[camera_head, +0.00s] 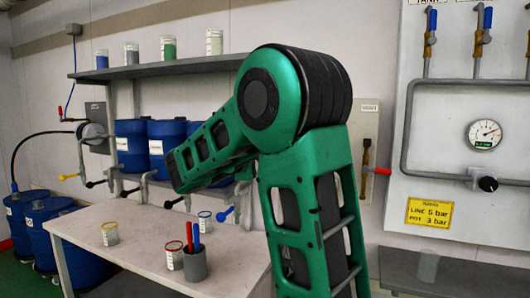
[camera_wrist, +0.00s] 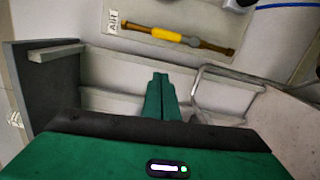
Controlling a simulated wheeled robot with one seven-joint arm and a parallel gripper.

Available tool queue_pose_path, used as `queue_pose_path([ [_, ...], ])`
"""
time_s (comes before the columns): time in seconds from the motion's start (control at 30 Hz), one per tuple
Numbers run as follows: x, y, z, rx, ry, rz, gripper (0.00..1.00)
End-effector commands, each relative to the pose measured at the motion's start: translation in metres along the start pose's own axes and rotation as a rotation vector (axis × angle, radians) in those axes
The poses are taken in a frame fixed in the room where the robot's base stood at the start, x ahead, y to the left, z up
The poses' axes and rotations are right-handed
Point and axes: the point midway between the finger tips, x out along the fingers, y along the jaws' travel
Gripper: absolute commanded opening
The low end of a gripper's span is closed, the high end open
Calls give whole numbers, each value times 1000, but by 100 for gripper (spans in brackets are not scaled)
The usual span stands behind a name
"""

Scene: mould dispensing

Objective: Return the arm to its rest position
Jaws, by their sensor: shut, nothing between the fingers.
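My green arm stands large in the middle of the head view, bent at a black-capped joint, with its forearm reaching left and down above the table (camera_head: 130,230). The gripper itself is hidden from the head view. In the wrist view my gripper (camera_wrist: 161,84) shows its two green fingers pressed together, with nothing between them. The fingers touch nothing that I can see. A yellow-handled valve (camera_wrist: 165,33) on a wall plate shows beyond them.
Tins (camera_head: 110,233) and a grey cup (camera_head: 195,264) with red and blue sticks stand on the table. A shelf (camera_head: 170,67) with tins is above blue drums (camera_head: 132,145). A pressure panel (camera_head: 470,120) with a gauge (camera_head: 484,135) stands at right. A grey surface (camera_head: 450,268) lies below it.

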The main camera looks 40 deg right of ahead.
Motion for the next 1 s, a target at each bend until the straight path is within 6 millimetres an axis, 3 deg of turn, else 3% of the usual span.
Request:
queue_pose_path([
  [0.2, -14, 0, -1, -1, 1, 1, 0],
  [0.8, -14, -1, 0, 2, 1, -4, 0],
  [0.9, -10, -14, 10, 41, -4, -53, 0],
  [1.0, -6, -48, 30, 137, -15, -181, 0],
])
